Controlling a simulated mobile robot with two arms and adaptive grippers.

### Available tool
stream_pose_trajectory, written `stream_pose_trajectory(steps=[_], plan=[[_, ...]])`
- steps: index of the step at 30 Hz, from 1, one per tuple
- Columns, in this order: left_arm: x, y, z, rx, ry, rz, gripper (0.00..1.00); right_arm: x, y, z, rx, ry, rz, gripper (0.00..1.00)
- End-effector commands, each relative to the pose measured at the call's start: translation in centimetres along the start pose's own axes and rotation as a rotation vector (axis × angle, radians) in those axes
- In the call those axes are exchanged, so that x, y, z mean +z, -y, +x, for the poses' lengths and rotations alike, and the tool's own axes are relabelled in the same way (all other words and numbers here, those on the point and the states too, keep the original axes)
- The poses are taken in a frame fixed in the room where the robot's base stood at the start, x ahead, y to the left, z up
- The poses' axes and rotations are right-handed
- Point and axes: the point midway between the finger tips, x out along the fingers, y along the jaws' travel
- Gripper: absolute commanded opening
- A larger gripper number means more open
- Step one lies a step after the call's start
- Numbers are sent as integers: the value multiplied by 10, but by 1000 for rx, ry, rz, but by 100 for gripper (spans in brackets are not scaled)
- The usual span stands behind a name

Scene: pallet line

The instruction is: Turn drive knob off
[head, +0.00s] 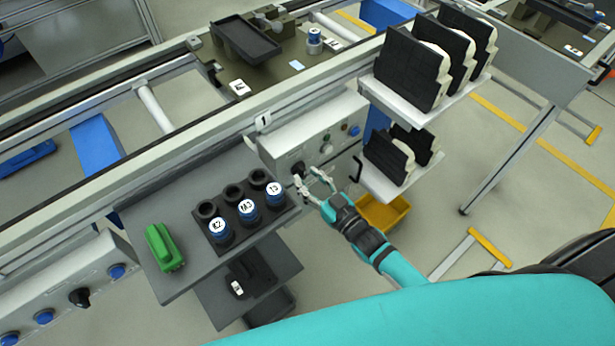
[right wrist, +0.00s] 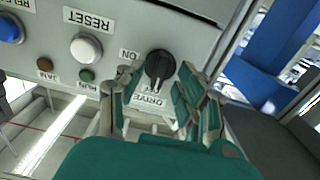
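The drive knob (right wrist: 158,66) is a black rotary knob on a grey control panel (right wrist: 195,30). In the right wrist view the panel's lettering is upside down, with ON beside the knob and DRIVE below it. The knob's grip runs roughly upright in that view; I cannot tell its exact setting. My right gripper (right wrist: 157,82) is open, with one finger on each side of the knob and gaps between. In the head view the right gripper (head: 313,180) is at the front of the control box (head: 287,138), beside the dark knob (head: 298,167). My left gripper is not in view.
A white button (right wrist: 86,48) marked RESET and a blue button (right wrist: 10,28) share the panel. In the head view, a shelf (head: 395,185) with black parts stands right of the box, above a yellow bin (head: 385,213). A tray of labelled cylinders (head: 247,209) lies left.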

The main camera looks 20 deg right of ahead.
Motion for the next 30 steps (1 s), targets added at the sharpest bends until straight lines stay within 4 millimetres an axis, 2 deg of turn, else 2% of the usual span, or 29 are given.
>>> stream_pose_trajectory(steps=[9,15,21,30], plan=[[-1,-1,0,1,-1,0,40,2,0,-67,0,6,0,37],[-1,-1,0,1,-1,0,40,1,0,-99,0,4,-1,37],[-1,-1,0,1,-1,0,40,0,0,-110,0,2,-2,37],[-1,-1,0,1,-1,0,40,0,0,-111,0,2,-2,37]])
